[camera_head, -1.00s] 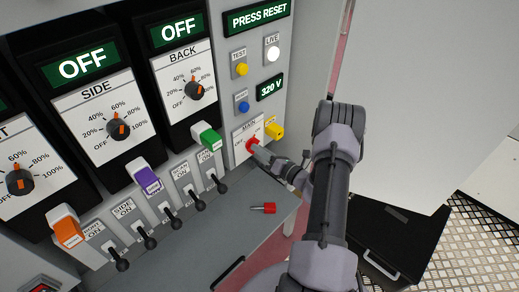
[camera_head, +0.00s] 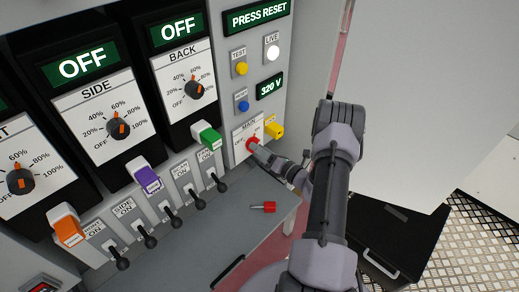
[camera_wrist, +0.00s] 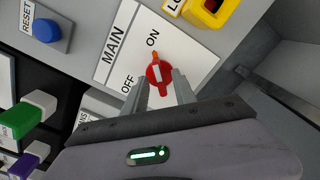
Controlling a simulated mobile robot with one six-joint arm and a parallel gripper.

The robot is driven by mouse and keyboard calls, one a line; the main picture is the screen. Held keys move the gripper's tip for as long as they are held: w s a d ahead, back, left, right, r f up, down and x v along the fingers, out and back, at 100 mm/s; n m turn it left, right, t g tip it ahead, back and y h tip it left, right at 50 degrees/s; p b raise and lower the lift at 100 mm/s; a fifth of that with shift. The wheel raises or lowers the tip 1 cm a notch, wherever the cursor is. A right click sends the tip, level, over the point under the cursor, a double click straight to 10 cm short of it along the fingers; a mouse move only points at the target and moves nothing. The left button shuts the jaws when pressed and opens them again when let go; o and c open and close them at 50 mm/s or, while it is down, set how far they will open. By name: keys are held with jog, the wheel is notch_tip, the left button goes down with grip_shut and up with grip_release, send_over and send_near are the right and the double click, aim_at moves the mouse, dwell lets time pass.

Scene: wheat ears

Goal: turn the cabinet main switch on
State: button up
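The main switch is a red rotary knob (camera_head: 252,143) on a white plate marked MAIN, OFF and ON. In the wrist view the red knob (camera_wrist: 158,76) has its orange pointer towards the ON mark. My gripper (camera_wrist: 161,82) has one finger on each side of the knob, close to its face. The fingers stand apart, with a small gap visible beside the knob; exact contact is unclear. In the head view my gripper (camera_head: 262,150) partly covers the plate's lower side.
A yellow lock part (camera_head: 274,130) sits right of the switch. Above are a blue RESET button (camera_head: 242,106), a 320 V display (camera_head: 271,88) and a lit LIVE lamp (camera_head: 272,54). A red-handled item (camera_head: 263,207) lies on the ledge below. Toggle levers stand at left.

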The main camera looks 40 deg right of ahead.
jog(key=s+d+p, duration=0.1)
jog(key=s+p, duration=0.1)
jog(key=s, duration=1.5)
jog(key=shift+s+d, duration=0.15)
